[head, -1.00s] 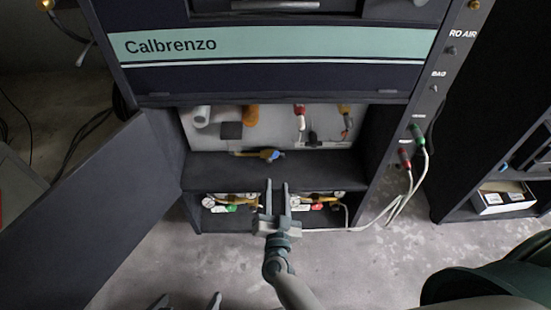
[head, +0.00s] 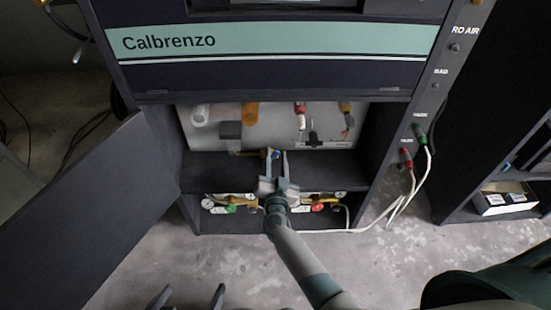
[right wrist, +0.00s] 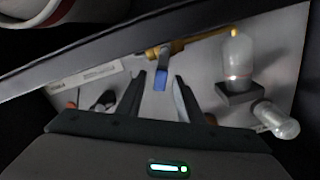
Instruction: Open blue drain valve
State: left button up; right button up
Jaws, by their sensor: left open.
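The blue drain valve handle (head: 276,154) sits on a brass pipe (head: 245,153) inside the open lower cabinet. In the right wrist view the blue handle (right wrist: 160,79) hangs from the brass pipe (right wrist: 185,46), between my fingertips, with gaps visible at both sides. My right gripper (head: 274,157) reaches into the cabinet with its fingers apart around the handle; its fingers also show in the right wrist view (right wrist: 160,82). It is open, and contact with the handle cannot be made out. My left gripper (head: 189,297) is open and empty at the bottom edge, far from the valve.
The cabinet door (head: 90,215) stands open at the left. Gauges and green and red knobs (head: 317,207) sit on the shelf below the valve. Clear bowls (right wrist: 237,60) are near the pipe. White hoses (head: 400,190) hang at the right.

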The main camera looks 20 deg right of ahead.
jog(key=shift+c, duration=0.4)
grip_shut()
